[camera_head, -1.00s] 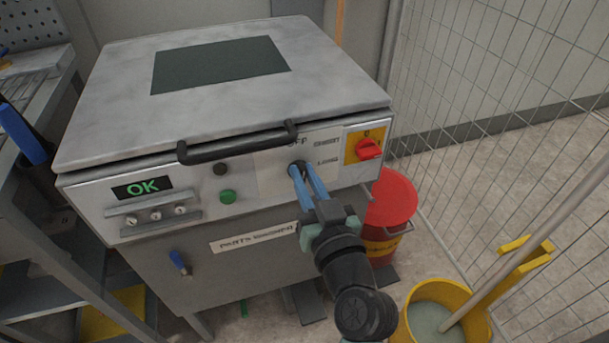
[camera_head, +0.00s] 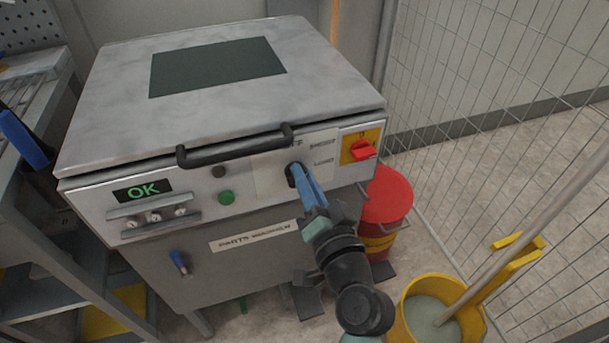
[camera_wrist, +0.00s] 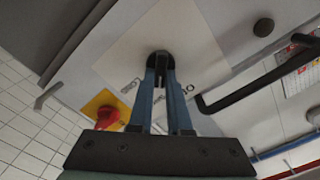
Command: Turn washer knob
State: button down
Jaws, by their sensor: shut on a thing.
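The parts washer (camera_head: 225,255) stands ahead, a grey machine with a sloped lid and a control panel. Its dark knob (camera_head: 293,176) sits on a pale plate with labels; "SHORT" and "LONG" show to its right in the head view. The knob also shows in the wrist view (camera_wrist: 160,56). My gripper (camera_head: 304,182), with blue fingers, is shut on the knob, and in the wrist view the fingertips (camera_wrist: 160,66) lie on either side of its raised grip. The fingers hide part of the knob and some labels.
A red switch on yellow (camera_head: 362,150) is right of the knob. A black lid handle (camera_head: 235,147) juts out up left. A green button (camera_head: 226,197) and "OK" display (camera_head: 142,188) are left. A red bin (camera_head: 388,198), yellow mop bucket (camera_head: 440,310) and mesh fence stand right.

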jog(key=shift+f, duration=0.1)
dwell(0.4)
jog(key=c, duration=0.9)
grip_release()
jog(key=shift+o, duration=0.2)
jog(key=v, duration=1.3)
